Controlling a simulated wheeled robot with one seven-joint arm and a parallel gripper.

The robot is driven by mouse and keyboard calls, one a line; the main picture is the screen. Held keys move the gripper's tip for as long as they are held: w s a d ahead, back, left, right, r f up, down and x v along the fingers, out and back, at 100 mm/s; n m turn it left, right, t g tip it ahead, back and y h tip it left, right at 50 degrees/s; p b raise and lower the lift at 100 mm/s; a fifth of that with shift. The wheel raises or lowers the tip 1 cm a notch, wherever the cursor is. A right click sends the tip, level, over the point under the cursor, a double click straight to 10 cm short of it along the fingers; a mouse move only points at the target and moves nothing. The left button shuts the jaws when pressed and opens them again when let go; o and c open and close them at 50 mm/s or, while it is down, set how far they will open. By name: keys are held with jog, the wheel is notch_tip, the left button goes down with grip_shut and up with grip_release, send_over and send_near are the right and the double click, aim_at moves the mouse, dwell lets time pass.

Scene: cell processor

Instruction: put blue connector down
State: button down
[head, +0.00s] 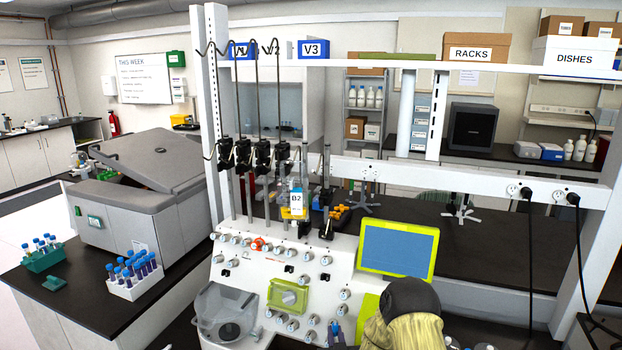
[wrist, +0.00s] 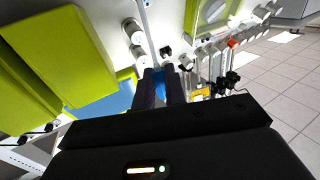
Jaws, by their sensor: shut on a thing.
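My gripper (wrist: 160,80) is shut on the blue connector (wrist: 160,88), a small blue piece showing between the two dark fingers in the wrist view. In the head view my gripper (head: 336,332) is at the bottom edge, low in front of the cell processor's white panel (head: 250,262). The connector is small there and mostly hidden by the fingers. I cannot tell whether it touches the panel or a surface.
The panel carries several round knobs, a green-framed dial (head: 288,297) and a clear round housing (head: 222,312). A green-edged screen (head: 398,249) stands to the right. A tube rack (head: 133,286) and a grey centrifuge (head: 150,190) are at left. Black bench space is clear at right.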

jog(key=shift+m+h, duration=0.4)
jog(key=shift+h, duration=0.2)
jog(key=s+d+f, duration=0.2)
jog(key=d+f, duration=0.1)
jog(key=s+d+f, duration=0.2)
jog(key=d+f, duration=0.1)
jog(key=f, duration=0.1)
jog(key=s+d+f, duration=0.1)
jog(key=d+f, duration=0.2)
jog(key=f, duration=0.1)
jog(key=shift+s+f, duration=0.15)
jog(key=shift+s, duration=0.25)
jog(key=shift+s+a+f, duration=0.2)
jog(key=shift+a+f, duration=0.05)
jog(key=shift+f, duration=0.25)
jog(key=shift+w+d+r, duration=0.15)
jog(key=shift+w+r, duration=0.05)
jog(key=shift+r, duration=0.25)
jog(key=shift+w+d+r, duration=0.1)
jog(key=shift+w+r, duration=0.05)
jog(key=shift+r, duration=0.25)
jog(key=shift+a+f+b, duration=0.15)
jog(key=shift+f+b, duration=0.7)
jog(key=shift+f, duration=0.05)
jog(key=shift+r, duration=0.1)
jog(key=s+f, duration=0.3)
jog(key=s, duration=0.5)
jog(key=shift+s+f, duration=0.2)
jog(key=shift+s, duration=0.2)
